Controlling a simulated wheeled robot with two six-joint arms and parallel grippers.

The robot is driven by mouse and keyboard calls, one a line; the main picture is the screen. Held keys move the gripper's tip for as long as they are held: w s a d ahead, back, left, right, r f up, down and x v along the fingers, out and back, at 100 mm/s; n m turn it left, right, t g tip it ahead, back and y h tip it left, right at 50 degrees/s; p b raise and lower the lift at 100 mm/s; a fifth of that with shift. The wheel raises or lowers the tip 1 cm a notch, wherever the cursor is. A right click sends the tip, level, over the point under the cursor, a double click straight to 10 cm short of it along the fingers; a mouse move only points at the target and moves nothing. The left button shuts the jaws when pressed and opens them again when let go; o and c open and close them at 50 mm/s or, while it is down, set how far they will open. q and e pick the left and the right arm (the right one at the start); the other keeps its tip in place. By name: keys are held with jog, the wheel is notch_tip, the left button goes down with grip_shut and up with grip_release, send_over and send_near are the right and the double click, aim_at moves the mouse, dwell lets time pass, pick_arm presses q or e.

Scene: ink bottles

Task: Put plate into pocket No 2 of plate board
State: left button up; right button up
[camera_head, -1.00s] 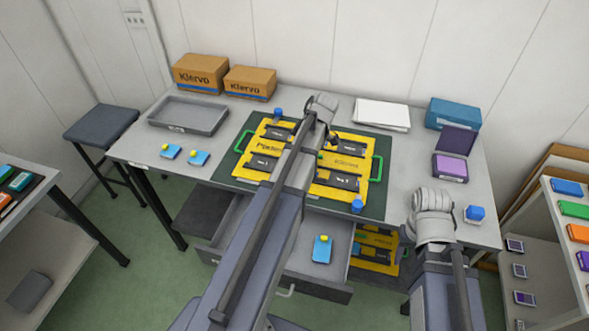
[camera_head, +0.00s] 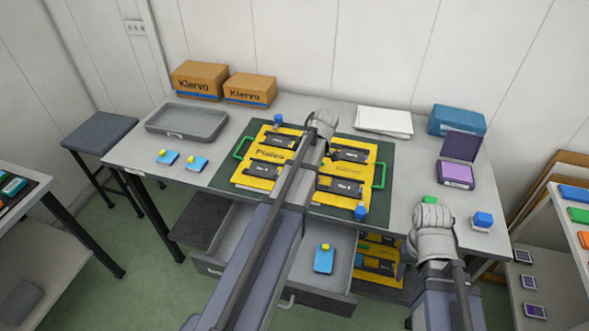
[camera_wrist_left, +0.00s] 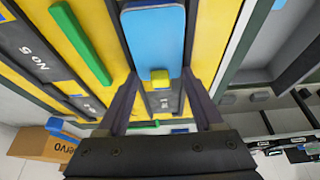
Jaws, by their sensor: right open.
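The yellow plate board (camera_head: 243,184) lies on a dark green mat, with dark labelled pockets and green handles. In the left wrist view, a blue plate (camera_wrist_left: 153,35) with a yellow knob (camera_wrist_left: 160,78) lies over a dark strip of the board; a "No 5" label (camera_wrist_left: 35,58) is to its left. I cannot read the label below the plate. My left gripper (camera_wrist_left: 161,88) is open, its fingers on either side of the knob with gaps. In the head view my left arm hides this spot. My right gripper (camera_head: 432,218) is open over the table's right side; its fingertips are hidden.
Two blue plates (camera_head: 167,156) (camera_head: 197,163) lie left of the mat, and one (camera_head: 323,259) in the open drawer (camera_head: 340,287). A grey tray (camera_head: 186,136) and cartons (camera_head: 199,80) are behind.

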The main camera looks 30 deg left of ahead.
pick_arm(q)
jog(key=o, duration=0.5)
jog(key=shift+c, duration=0.2)
jog(key=shift+d+r+p, duration=0.15)
jog(key=shift+r+p, duration=0.45)
jog(key=shift+p, duration=0.1)
jog(key=p+v, duration=1)
jog(key=v, duration=0.1)
jog(key=shift+w, duration=0.1)
